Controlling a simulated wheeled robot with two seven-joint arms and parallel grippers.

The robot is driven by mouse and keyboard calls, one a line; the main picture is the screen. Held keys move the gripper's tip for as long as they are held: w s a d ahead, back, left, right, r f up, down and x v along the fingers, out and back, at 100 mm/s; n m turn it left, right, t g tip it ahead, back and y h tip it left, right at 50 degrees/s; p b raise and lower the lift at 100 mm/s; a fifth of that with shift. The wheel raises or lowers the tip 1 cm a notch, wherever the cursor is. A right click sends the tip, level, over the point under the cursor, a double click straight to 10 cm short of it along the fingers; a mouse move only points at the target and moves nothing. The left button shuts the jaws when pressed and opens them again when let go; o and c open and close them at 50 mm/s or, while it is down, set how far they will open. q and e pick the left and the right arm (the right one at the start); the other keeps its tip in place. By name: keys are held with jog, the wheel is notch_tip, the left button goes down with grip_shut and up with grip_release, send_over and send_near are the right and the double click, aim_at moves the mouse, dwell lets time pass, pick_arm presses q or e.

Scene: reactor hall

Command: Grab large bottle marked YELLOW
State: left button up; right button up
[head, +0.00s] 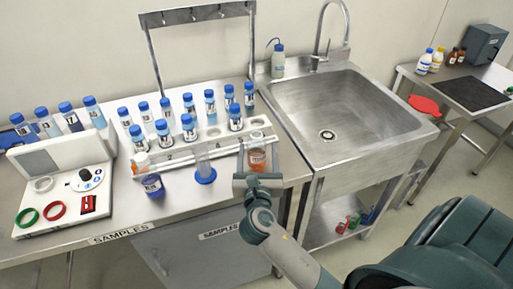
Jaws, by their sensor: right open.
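No label reading YELLOW can be made out in the head view. Two white bottles with yellow bands and blue caps stand on the side table at the right: a left one (425,62) and a right one (437,60). Their markings are too small to read, and I cannot tell which is meant. My right gripper (258,178) is open, at the front edge of the samples bench, just in front of a clear beaker with orange liquid (257,158). It is far from the white bottles. My left gripper is not in view.
A steel sink (345,120) lies between bench and side table (450,102). Brown bottles (457,56), a red dish (424,105) and a dark mat (475,93) are there.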

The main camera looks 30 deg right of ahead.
jog(key=shift+w+d, duration=0.1)
jog(key=shift+w, duration=0.05)
jog(key=shift+w+d+r, duration=0.1)
jog(key=shift+w+d, duration=0.2)
jog(key=shift+w, duration=0.25)
jog(key=shift+f+p+x, duration=0.15)
jog(key=shift+p+x, duration=0.25)
jog(key=shift+x, duration=0.6)
jog(key=shift+f+p+x, duration=0.1)
jog(key=shift+p+x, duration=0.25)
jog(key=shift+x, duration=0.6)
jog(key=shift+w+a, duration=0.1)
jog(key=c, duration=1.2)
